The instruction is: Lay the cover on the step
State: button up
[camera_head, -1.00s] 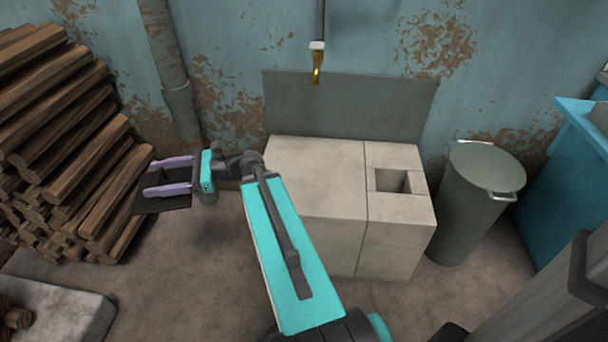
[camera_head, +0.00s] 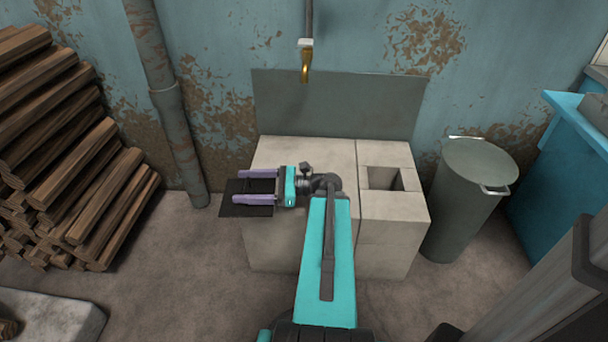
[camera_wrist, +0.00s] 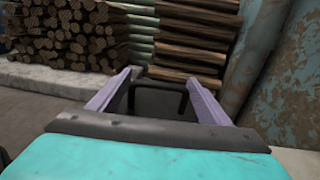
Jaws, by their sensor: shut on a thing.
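My gripper (camera_head: 238,186) is shut on a flat black cover (camera_head: 233,210), held level at the left of the pale block in the head view. In the wrist view the dark cover (camera_wrist: 158,100) lies between the two purple fingers, with a thin dark handle on it. The pale block (camera_head: 300,152) has a flat top and a square opening at its right. Part of its top is behind my arm. A low pale slab (camera_head: 45,318) lies at the lower left. I cannot tell which surface is the step.
Firewood (camera_head: 70,150) is stacked at the left. A rusty pipe (camera_head: 172,110) runs down the wall beside it. A brass tap (camera_head: 305,66) hangs above the block. A grey-green bin (camera_head: 468,215) stands at its right. The floor between firewood and block is clear.

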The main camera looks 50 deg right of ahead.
jog(key=s+d+f+m, duration=0.1)
jog(key=s+d+f, duration=0.2)
jog(key=s, duration=0.4)
jog(key=shift+d+t+h+b, duration=0.3)
jog(key=shift+d+t+h, duration=0.1)
jog(key=shift+d, duration=0.5)
jog(key=shift+w+f, duration=0.1)
jog(key=w+d+b, duration=0.1)
jog(key=w+d, duration=0.2)
jog(key=w+d+f+b, duration=0.1)
jog(key=w+d, duration=0.2)
jog(key=d, duration=0.1)
jog(key=w+d+b, duration=0.1)
jog(key=w+d, duration=0.2)
jog(key=d, duration=0.1)
jog(key=shift+w+f, duration=0.25)
jog(key=shift+w, duration=0.1)
jog(key=shift+w+d, duration=0.5)
jog(key=shift+f+b, duration=0.95)
jog(key=shift+f, duration=0.8)
jog(key=shift+f, duration=0.2)
